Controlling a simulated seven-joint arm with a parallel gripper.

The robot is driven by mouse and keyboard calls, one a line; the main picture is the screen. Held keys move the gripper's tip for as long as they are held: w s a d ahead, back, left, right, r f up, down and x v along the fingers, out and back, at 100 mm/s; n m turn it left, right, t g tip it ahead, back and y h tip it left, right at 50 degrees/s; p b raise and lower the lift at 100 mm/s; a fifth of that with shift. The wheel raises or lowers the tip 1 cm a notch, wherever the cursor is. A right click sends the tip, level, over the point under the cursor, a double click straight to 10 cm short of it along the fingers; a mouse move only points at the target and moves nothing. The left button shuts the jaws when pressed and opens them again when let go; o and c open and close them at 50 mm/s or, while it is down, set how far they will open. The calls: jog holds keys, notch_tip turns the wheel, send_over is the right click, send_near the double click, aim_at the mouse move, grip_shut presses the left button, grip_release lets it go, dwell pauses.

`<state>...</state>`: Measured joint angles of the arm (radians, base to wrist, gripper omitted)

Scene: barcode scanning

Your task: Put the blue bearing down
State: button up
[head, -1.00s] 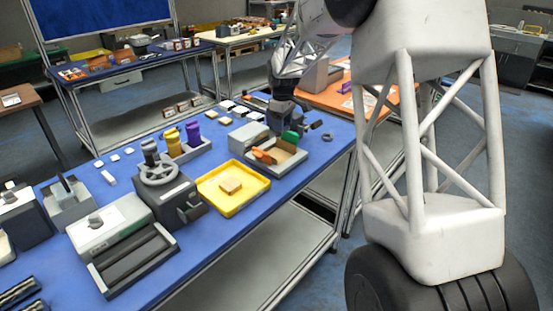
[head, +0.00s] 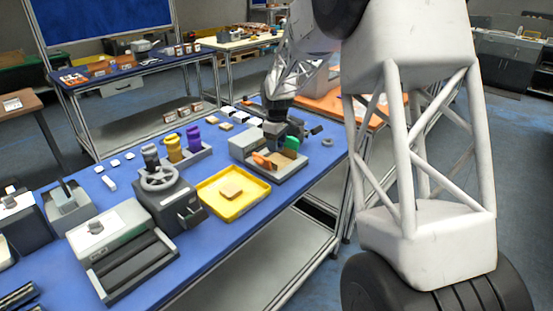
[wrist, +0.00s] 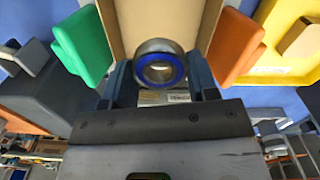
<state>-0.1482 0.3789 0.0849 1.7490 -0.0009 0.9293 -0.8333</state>
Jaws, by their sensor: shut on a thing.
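The blue bearing (wrist: 160,84), a metal ring with a blue face, sits between the fingers of my gripper (wrist: 160,80) in the wrist view. The fingers are shut on it. A brown cardboard-coloured surface (wrist: 158,18) lies beyond it, with a green block (wrist: 84,45) on the left and an orange block (wrist: 237,46) on the right. In the head view my gripper (head: 274,130) is at the back of a grey tray (head: 286,174) that holds the brown surface and these blocks. The bearing cannot be made out there, and its height above the surface is unclear.
A yellow tray (head: 240,206) with a tan block (head: 231,191) stands left of the grey tray. A grey box (head: 244,142) is close beside my gripper. A dark ring (head: 327,142) lies near the table's right edge. A dark handwheel machine (head: 165,195) stands farther left.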

aim_at(277, 163)
jog(key=shift+f, duration=1.3)
jog(key=shift+f, duration=1.85)
jog(key=shift+f, duration=0.2)
jog(key=o, duration=1)
jog(key=shift+r, duration=0.2)
notch_tip(277, 163, up, 12)
jog(key=shift+f, duration=0.1)
